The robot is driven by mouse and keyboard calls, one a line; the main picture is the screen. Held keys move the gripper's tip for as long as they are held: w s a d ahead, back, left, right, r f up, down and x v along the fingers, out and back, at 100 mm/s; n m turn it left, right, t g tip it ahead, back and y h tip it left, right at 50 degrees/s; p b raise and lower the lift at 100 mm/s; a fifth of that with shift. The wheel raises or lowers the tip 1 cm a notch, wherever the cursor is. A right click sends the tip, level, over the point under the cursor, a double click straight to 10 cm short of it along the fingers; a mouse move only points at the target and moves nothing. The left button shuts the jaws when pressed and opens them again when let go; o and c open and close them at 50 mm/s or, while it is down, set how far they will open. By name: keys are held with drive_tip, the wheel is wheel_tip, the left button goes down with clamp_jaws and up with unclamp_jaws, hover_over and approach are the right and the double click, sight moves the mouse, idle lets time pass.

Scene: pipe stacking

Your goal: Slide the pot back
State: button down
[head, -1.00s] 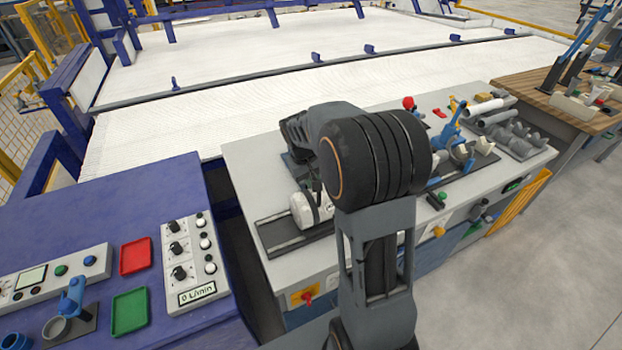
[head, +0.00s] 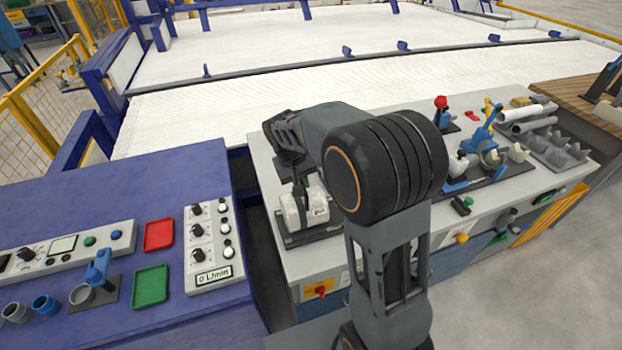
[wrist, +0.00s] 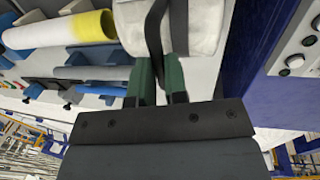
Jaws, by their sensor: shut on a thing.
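The white pot (head: 305,209) sits on a dark rail (head: 320,235) on the grey bench, near the rail's left end. My gripper (head: 297,183) comes down over it from above, partly hidden by my arm in the head view. In the wrist view the pot (wrist: 207,22) fills the top middle, with a dark upright handle or strap (wrist: 178,30) in front of it. My gripper's green-padded fingers (wrist: 160,78) are close together and shut at this handle. The exact contact is partly hidden.
Left of the bench, across a dark gap, a blue table holds a red tray (head: 159,234), a green tray (head: 150,286) and a control box (head: 209,247). Blue clamps and grey pipes (head: 527,118) stand to the right. A yellow-ended pipe (wrist: 62,31) shows in the wrist view.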

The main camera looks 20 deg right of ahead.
drive_tip(key=shift+a, duration=0.15)
drive_tip(key=c, duration=1.1)
unclamp_jaws()
drive_tip(key=shift+a, duration=0.2)
drive_tip(key=shift+c, duration=0.2)
drive_tip(key=shift+d, duration=0.1)
drive_tip(key=shift+r, duration=0.3)
wheel_tip(320, 180, up, 13)
drive_tip(key=a, duration=0.2)
drive_tip(key=shift+a, duration=0.35)
